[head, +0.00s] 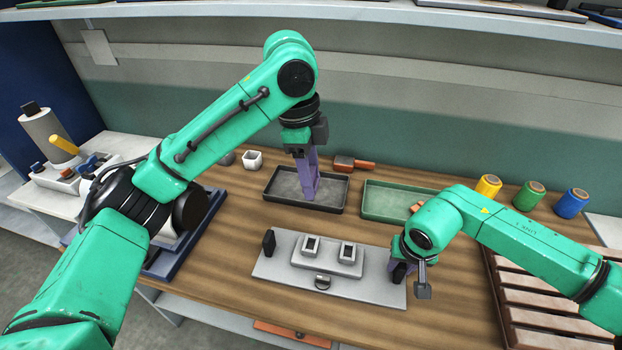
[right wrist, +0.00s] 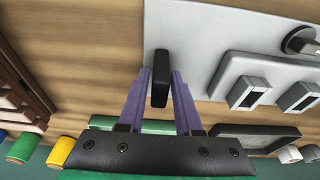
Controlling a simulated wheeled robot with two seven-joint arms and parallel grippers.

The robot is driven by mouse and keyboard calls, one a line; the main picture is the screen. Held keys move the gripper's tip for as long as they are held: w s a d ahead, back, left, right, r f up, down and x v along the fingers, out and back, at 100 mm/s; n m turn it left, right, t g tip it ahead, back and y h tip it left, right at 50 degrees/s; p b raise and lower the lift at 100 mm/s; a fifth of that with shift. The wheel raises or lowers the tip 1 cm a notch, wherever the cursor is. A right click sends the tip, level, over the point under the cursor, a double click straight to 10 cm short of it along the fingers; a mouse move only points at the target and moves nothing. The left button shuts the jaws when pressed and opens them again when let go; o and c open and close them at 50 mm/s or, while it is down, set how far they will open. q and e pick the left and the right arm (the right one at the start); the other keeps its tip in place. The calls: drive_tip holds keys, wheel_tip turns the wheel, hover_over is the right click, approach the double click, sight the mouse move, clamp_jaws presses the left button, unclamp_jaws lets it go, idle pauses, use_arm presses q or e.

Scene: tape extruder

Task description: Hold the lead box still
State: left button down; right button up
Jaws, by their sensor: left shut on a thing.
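A grey plate (head: 285,268) lies on the bench, carrying a pale block (head: 327,265) with two hollow rectangular boxes on top. I cannot tell which thing is the lead box. A black upright tab (head: 269,242) stands at the plate's left end. Another black tab (right wrist: 160,78) at the plate's other end sits between my right gripper's purple fingers (right wrist: 160,78). Whether both fingers press on it is unclear. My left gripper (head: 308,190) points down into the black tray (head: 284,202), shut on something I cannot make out.
A green tray (head: 385,215) lies right of the black tray. A small white open cup (head: 252,160) and a red-orange block (head: 355,163) stand behind. Yellow, green and blue spools (head: 530,195) line the back right. A slatted brown rack (head: 530,300) fills the right front.

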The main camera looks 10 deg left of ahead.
sight(313, 171)
drive_tip(key=shift+o, duration=1)
use_arm(q)
drive_tip(key=shift+r+p, duration=2.35)
drive_tip(key=shift+f, duration=0.1)
use_arm(e)
drive_tip(key=w+v, duration=0.1)
drive_tip(key=v, duration=1.8)
drive_tip(key=shift+w+r, duration=0.3)
drive_tip(key=shift+r, duration=0.3)
